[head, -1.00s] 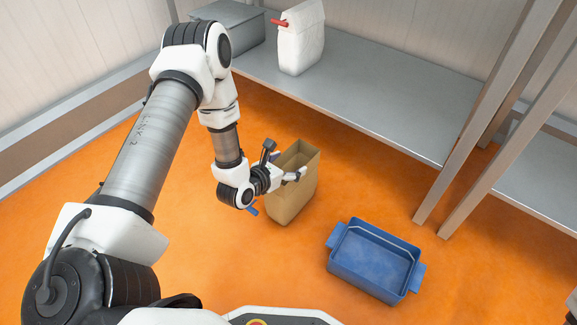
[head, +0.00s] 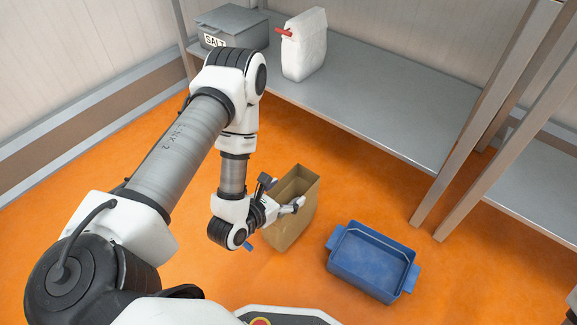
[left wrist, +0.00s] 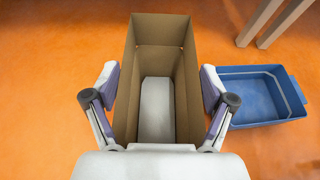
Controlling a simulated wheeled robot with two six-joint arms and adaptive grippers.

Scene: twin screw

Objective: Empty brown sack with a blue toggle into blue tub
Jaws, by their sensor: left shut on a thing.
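The brown sack (head: 292,222) is upright with its mouth open and facing up. My left gripper (head: 284,197) is shut on it; the left wrist view shows one finger on each side of the sack (left wrist: 123,100). A pale shape (left wrist: 157,108) shows deep inside it; I cannot tell what it is. I cannot make out the blue toggle for certain. The blue tub (head: 340,272) stands on the floor to the right of the sack, apart from it, and looks empty. It also shows in the left wrist view (left wrist: 240,117). My right gripper is not in view.
A grey shelf (head: 400,130) runs behind, with a white jug with a red spout (head: 305,48) and a grey bin marked SALT (head: 232,28) on it. Metal posts (head: 475,150) stand behind the tub. Orange floor (head: 370,195) is clear between the sack and the posts.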

